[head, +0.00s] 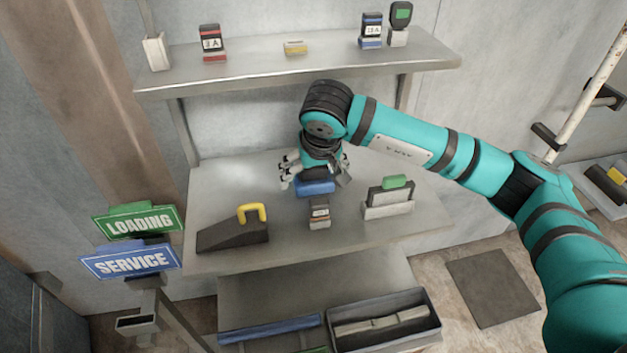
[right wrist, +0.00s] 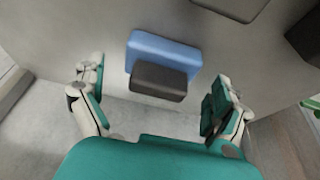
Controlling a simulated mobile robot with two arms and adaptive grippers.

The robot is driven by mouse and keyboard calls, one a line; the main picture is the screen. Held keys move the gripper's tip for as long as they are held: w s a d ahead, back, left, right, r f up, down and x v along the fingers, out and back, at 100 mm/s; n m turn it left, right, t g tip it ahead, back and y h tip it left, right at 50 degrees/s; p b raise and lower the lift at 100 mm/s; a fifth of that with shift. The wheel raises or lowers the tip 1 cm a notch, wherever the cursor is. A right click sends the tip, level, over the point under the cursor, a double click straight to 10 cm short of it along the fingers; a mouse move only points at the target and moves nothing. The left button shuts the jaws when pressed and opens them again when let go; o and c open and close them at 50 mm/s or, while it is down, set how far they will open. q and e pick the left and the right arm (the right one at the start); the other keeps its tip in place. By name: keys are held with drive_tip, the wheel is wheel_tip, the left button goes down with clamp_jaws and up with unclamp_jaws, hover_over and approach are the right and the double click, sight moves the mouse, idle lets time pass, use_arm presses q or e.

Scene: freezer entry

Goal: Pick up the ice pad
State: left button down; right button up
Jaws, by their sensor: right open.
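A blue block that looks like the ice pad (head: 315,187) lies on the middle shelf, partly hidden under my right gripper (head: 315,171). In the right wrist view the blue pad (right wrist: 165,50) has a dark grey block against its near side; I cannot tell if they are one piece. My right gripper also shows there (right wrist: 155,95), with its fingers spread wide on either side of the pad and apart from it. It is open and empty. My left gripper is not in view.
A small labelled box (head: 319,213) stands just in front of the pad. A dark wedge with a yellow handle (head: 233,234) is left, a green-topped holder (head: 389,201) right. The upper shelf (head: 260,76) overhangs behind. LOADING (head: 139,222) and SERVICE (head: 131,261) signs stand front left.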

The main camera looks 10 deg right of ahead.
drive_tip(key=shift+x, duration=1.05)
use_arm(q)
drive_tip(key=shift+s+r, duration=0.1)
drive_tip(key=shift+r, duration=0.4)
use_arm(e)
drive_tip(key=c, duration=1.1)
drive_tip(key=shift+r, duration=0.1)
drive_tip(key=shift+s+r, duration=0.15)
drive_tip(key=shift+r, duration=0.4)
wheel_tip(320, 180, up, 6)
drive_tip(key=shift+f+p, duration=0.1)
drive_tip(key=shift+p, duration=0.35)
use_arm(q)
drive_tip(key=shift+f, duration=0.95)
use_arm(e)
drive_tip(key=s, duration=1.9)
drive_tip(key=shift+s, duration=0.35)
